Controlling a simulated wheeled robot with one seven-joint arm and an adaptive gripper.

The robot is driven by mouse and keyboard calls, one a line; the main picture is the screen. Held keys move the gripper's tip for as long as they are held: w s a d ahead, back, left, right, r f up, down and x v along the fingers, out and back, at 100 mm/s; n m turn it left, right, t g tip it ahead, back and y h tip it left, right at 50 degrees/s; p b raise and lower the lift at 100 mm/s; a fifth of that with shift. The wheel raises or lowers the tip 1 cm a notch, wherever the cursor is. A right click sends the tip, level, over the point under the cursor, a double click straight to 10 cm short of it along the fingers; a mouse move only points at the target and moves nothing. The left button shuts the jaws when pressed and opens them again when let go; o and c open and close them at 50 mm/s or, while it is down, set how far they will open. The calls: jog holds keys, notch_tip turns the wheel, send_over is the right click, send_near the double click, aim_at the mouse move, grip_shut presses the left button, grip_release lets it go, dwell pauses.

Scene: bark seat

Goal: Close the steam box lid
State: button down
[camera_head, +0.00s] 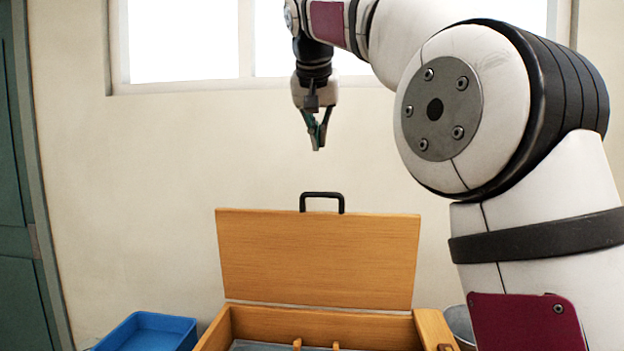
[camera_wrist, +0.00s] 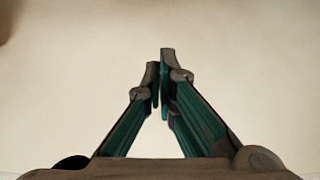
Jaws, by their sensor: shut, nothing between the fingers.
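The steam box (camera_head: 218,333) is a wooden box at the bottom of the head view, cut off by the lower edge. Its lid (camera_head: 318,258) stands raised and upright at the back of the box, with a black handle (camera_head: 322,196) on its top edge. My gripper (camera_head: 317,147) is shut and empty, pointing down above the handle and apart from it in the picture. In the wrist view my gripper (camera_wrist: 160,70) shows its fingertips together against a plain wall. The box and lid are not visible in the wrist view.
A blue tray (camera_head: 150,334) stands left of the box. A metal container (camera_head: 459,325) shows partly at its right, behind my arm. A pale wall (camera_head: 150,200) with a window (camera_head: 182,40) is behind, and a green door (camera_head: 20,220) is at far left.

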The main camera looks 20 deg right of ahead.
notch_tip(320, 180, down, 9)
jog(key=w+p, duration=0.1)
jog(key=w, duration=0.1)
jog(key=shift+d, duration=0.4)
jog(key=shift+s+a+f, duration=0.1)
jog(key=shift+s, duration=0.05)
dwell(0.5)
